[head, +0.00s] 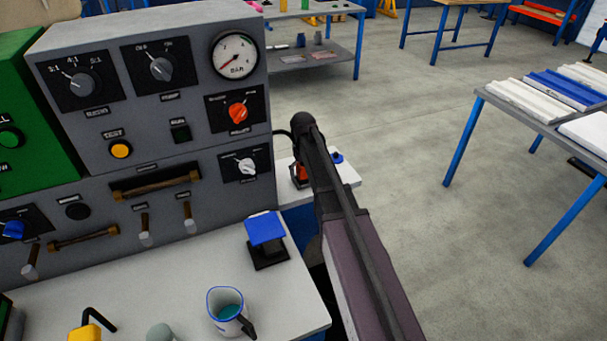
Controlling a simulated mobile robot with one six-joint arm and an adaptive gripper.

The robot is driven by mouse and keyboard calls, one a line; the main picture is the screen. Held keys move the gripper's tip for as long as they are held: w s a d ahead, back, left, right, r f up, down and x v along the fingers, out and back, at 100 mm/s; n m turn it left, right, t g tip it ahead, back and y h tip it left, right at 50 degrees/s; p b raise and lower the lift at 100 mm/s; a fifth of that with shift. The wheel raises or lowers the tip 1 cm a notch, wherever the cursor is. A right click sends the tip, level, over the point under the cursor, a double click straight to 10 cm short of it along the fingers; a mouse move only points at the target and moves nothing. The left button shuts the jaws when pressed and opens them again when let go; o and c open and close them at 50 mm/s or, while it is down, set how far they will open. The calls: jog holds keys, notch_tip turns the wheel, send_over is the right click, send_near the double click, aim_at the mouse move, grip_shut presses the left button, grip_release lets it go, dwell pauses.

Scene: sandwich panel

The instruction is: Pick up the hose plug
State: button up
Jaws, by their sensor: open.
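I cannot make out a hose plug for certain. A small blue piece (337,157) lies on a white side surface (346,174) beyond the panel's right end, just right of my arm. A small black and orange item (299,174) shows on the same surface, left of my arm and partly covered by it. My arm reaches up from the bottom right, its far joint above this surface. My gripper's fingers are hidden behind the arm, so I cannot see where they are relative to either item.
A grey control panel (190,88) with knobs and a gauge stands at left. On the white bench (165,285) before it are a blue-topped black stand (266,232), a mug (222,302) and a yellow item (84,333). Right, a table (549,123) holds panels; the floor between is clear.

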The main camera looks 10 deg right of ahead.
jog(key=c, duration=1.3)
jog(key=shift+r, duration=0.1)
notch_tip(320, 180, up, 3)
jog(key=p, duration=0.2)
jog(key=shift+f+p, duration=0.2)
jog(key=shift+p, duration=0.2)
jog(key=s+a+r+p, duration=0.1)
jog(key=s+a, duration=0.1)
jog(key=s, duration=0.5)
jog(key=s+a+r+p, duration=0.1)
jog(key=s+a, duration=0.1)
jog(key=s, duration=0.6)
jog(key=shift+s, duration=0.25)
